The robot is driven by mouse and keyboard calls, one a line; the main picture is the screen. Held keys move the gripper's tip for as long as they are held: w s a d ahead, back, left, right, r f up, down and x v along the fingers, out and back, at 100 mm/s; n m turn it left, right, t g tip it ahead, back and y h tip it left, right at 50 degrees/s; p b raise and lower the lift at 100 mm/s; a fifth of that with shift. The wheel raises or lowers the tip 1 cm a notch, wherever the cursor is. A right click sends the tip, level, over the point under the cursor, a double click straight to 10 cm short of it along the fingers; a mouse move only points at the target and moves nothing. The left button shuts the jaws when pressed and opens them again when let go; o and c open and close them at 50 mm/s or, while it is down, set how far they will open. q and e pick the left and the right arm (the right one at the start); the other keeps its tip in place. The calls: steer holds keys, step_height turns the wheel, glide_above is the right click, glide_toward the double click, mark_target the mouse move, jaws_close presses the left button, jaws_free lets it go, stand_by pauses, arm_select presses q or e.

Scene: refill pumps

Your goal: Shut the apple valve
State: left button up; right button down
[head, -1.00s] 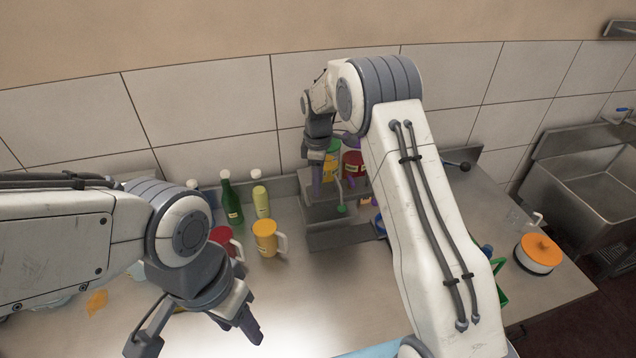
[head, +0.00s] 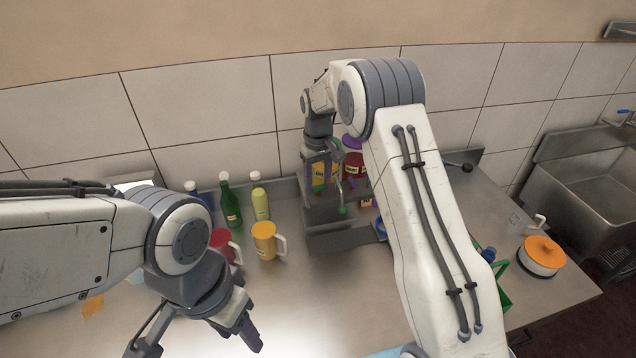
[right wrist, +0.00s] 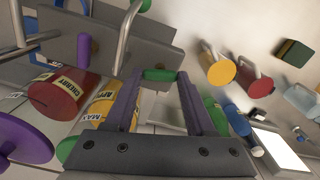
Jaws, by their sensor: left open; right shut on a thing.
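The apple container (head: 318,176) is yellow and stands at the dispenser by the back wall, partly behind my right gripper (head: 324,168). Its "APPLE" label (right wrist: 118,96) shows in the right wrist view, beside the red cherry container (right wrist: 66,92). A green valve handle (right wrist: 160,75) lies between the fingertips of my right gripper (right wrist: 159,82), which is shut on it. A purple handle (right wrist: 83,50) hangs apart to the left. My left gripper (head: 200,345) is open and empty above the front left of the counter. The handle is hard to make out in the head view.
A yellow mug (head: 264,240) and a red mug (head: 222,240) stand left of the dispenser. A green bottle (head: 231,202) and a pale yellow bottle (head: 260,200) are behind them. An orange-lidded pot (head: 541,255) is at the right. The front middle counter is clear.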

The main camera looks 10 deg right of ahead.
steer(key=shift+r+m, duration=0.1)
steer(key=shift+m, duration=1.2)
steer(key=shift+c, duration=1.2)
jaws_free()
